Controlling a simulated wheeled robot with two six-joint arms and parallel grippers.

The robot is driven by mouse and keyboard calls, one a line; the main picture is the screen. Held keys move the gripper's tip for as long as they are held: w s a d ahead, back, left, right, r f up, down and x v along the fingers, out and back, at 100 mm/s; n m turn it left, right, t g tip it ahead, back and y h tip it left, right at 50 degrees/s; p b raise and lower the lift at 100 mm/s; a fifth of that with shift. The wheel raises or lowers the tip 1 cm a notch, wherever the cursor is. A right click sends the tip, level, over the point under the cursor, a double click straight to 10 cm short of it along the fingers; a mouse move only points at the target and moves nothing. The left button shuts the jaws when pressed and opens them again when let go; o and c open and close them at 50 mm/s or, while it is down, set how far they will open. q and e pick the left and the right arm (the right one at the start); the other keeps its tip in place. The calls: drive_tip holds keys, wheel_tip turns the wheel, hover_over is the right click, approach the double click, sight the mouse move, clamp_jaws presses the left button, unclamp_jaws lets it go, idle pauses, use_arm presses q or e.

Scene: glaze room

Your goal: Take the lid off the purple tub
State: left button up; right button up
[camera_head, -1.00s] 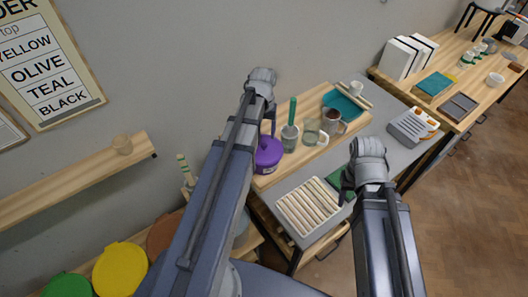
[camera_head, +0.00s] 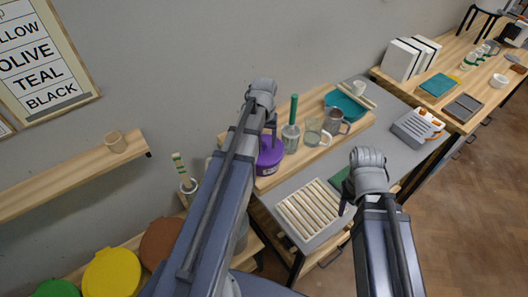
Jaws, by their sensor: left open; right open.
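The purple tub (camera_head: 271,160) stands on the wooden board at the back left of the grey table, partly hidden behind my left arm. Its lid top is largely covered by my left gripper, so I cannot make out the lid clearly. My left gripper (camera_head: 272,125) is open, just above the tub at its top; whether a finger touches the lid I cannot tell. My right gripper (camera_head: 346,200) is open and empty over the front of the grey table, beside the ribbed cream tray.
On the wooden board (camera_head: 268,184), right of the tub, stand a glass jar with a green-handled tool (camera_head: 291,135), a glass mug (camera_head: 314,133), a grey pitcher (camera_head: 334,122) and a teal tray (camera_head: 348,104). The ribbed cream tray (camera_head: 311,208) lies in front.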

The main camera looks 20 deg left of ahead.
sight(264, 143)
use_arm(q)
drive_tip(key=shift+c, duration=0.3)
clamp_jaws()
drive_tip(key=shift+r, duration=0.15)
idle(0.3)
wheel_tip(264, 143, up, 10)
drive_tip(key=p, duration=1)
